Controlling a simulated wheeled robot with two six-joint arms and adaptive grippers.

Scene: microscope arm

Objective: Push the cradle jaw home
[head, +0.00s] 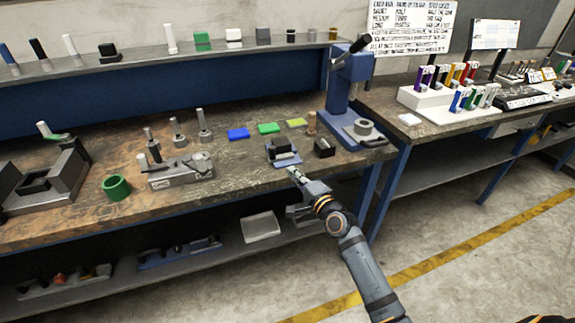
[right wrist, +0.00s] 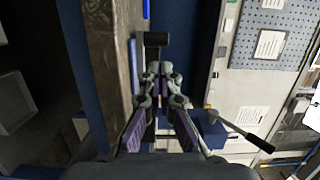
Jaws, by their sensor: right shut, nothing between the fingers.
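The cradle (head: 285,160) is a small fixture with a blue-grey base and dark upright blocks, near the front edge of the bench. Which dark part is its jaw, and whether a gap remains in it, is too small to tell. My right gripper (head: 292,171) is shut and empty at the cradle's near side; I cannot tell whether it touches. In the right wrist view the closed fingertips (right wrist: 158,68) point at a dark block (right wrist: 156,39) just beyond them. My left gripper is not in view.
A small black block (head: 324,148) stands right of the cradle, before a blue lever press (head: 342,95). Blue (head: 238,133), green (head: 268,128) and yellow pads lie behind. A grey vise-like fixture (head: 180,172) and green ring (head: 116,187) stand left. The floor in front is clear.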

